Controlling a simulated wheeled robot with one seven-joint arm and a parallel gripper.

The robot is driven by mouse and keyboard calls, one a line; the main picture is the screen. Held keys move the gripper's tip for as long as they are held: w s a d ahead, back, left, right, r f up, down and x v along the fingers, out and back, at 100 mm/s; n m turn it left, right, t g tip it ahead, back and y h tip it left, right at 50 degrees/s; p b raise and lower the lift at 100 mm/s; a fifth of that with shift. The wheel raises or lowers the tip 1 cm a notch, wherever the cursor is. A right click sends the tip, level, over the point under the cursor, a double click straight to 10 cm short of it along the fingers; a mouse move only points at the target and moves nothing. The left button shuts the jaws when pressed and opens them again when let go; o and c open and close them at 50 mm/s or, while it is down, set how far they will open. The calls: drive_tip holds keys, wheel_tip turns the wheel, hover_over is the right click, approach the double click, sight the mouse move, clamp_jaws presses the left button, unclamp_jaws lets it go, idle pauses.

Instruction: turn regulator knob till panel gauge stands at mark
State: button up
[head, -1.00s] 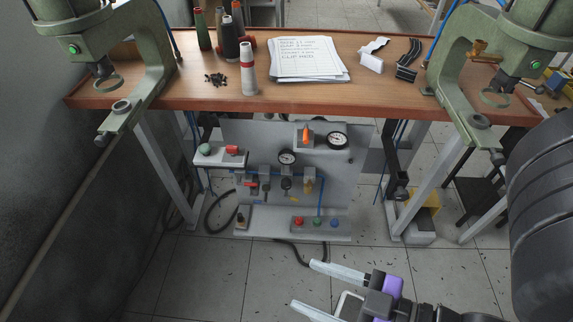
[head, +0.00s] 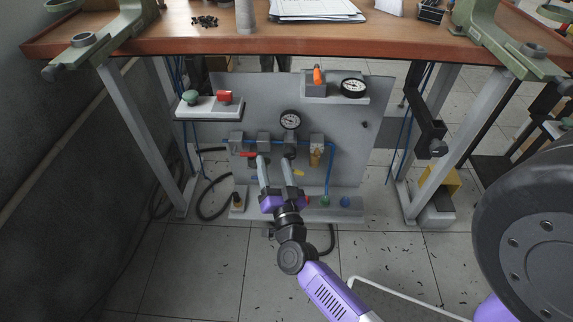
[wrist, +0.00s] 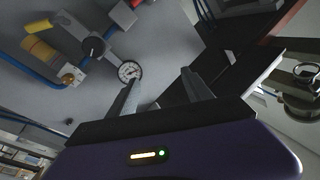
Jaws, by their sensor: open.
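A small round gauge (head: 290,120) with a white dial stands above the regulator on the grey panel; it also shows in the wrist view (wrist: 129,71). The black regulator knob (head: 289,151) sits just below it, and it is a dark round knob in the wrist view (wrist: 94,47). A second, larger gauge (head: 353,87) is on the upper right shelf. I cannot read the needles or any mark. My gripper (head: 274,161) is open and empty in front of the panel, its fingertips close to the regulator row. The wrist view shows the knob to the left of both fingers (wrist: 160,78).
An amber-bowled unit (head: 315,155) stands right of the knob, and a red lever (head: 249,154) lies to its left. Blue tubing runs along the row. A shelf with green and red buttons (head: 210,107) juts out at left. The wooden bench (head: 300,40) overhangs the panel.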

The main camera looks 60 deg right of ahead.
sight(290, 157)
drive_tip(key=s+d+f+m+g+h, duration=0.1)
drive_tip(key=s+d+f+m+g, duration=0.1)
drive_tip(key=d+f+g, duration=0.65)
drive_tip(key=shift+w+d+f+t+b, duration=0.2)
drive_tip(key=shift+w+d+t+b, duration=0.35)
drive_tip(key=shift+d, duration=0.35)
drive_tip(key=shift+w+d+f+t+b, duration=0.2)
drive_tip(key=shift+w+d+t+b, duration=0.2)
drive_tip(key=shift+w+d, duration=0.35)
drive_tip(key=shift+w+d+f+t+b, duration=0.2)
drive_tip(key=shift+w+d+t+b, duration=0.25)
drive_tip(key=shift+d, duration=0.55)
drive_tip(key=shift+c, duration=0.5)
clamp_jaws()
